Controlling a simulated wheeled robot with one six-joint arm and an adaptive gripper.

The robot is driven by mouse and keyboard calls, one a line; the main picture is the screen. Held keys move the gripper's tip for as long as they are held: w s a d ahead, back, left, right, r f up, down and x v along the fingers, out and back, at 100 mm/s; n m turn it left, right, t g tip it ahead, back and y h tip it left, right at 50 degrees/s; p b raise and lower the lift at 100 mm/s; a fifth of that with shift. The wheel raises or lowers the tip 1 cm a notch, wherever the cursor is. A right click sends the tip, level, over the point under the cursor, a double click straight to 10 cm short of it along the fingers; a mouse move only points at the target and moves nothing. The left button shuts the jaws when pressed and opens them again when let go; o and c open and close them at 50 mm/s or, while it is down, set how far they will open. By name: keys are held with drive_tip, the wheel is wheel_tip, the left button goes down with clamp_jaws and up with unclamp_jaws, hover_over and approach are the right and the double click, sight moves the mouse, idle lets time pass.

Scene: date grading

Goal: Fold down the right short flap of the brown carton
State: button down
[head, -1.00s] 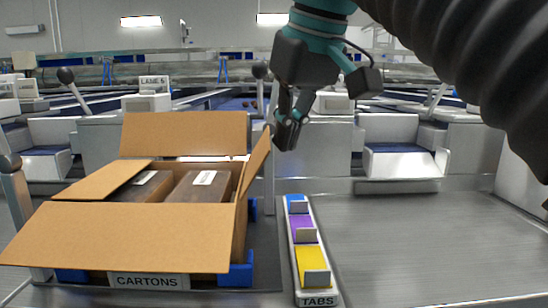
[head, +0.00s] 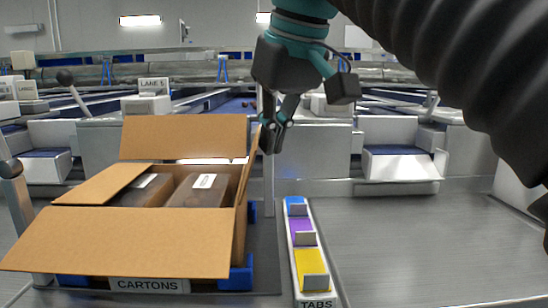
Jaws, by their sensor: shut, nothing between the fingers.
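The brown carton (head: 238,225) stands at the left in the head view, with dark brown packs (head: 200,190) inside. Its right short flap (head: 249,153) stands nearly upright, seen almost edge-on. The left short flap (head: 103,186) lies inward over the packs. The back long flap (head: 185,137) stands up, and the front long flap (head: 120,241) slopes outward toward me. My gripper (head: 270,145) is shut and empty, at the right side of the right flap near its upper edge. I cannot tell whether they touch.
A tab holder (head: 318,299) with blue, purple and yellow tabs stands right of the carton. Blue corner brackets (head: 238,278) hold the carton at its base, by the CARTONS label (head: 148,284). The steel table (head: 420,240) is clear at the right.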

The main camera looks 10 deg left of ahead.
drive_tip(key=shift+s+a+r+p, duration=0.1)
drive_tip(key=shift+s+a+p, duration=0.25)
drive_tip(key=shift+a, duration=0.55)
drive_tip(key=shift+s+a+r+p, duration=0.1)
drive_tip(key=shift+a+p, duration=0.3)
drive_tip(key=shift+a, duration=0.5)
drive_tip(key=shift+s+a+p, duration=0.25)
drive_tip(key=shift+a+p, duration=0.15)
drive_tip(key=shift+a, duration=0.6)
drive_tip(key=shift+s+a+p, duration=0.25)
drive_tip(key=shift+a+p, duration=0.25)
drive_tip(key=shift+a, duration=0.5)
drive_tip(key=shift+f, duration=0.15)
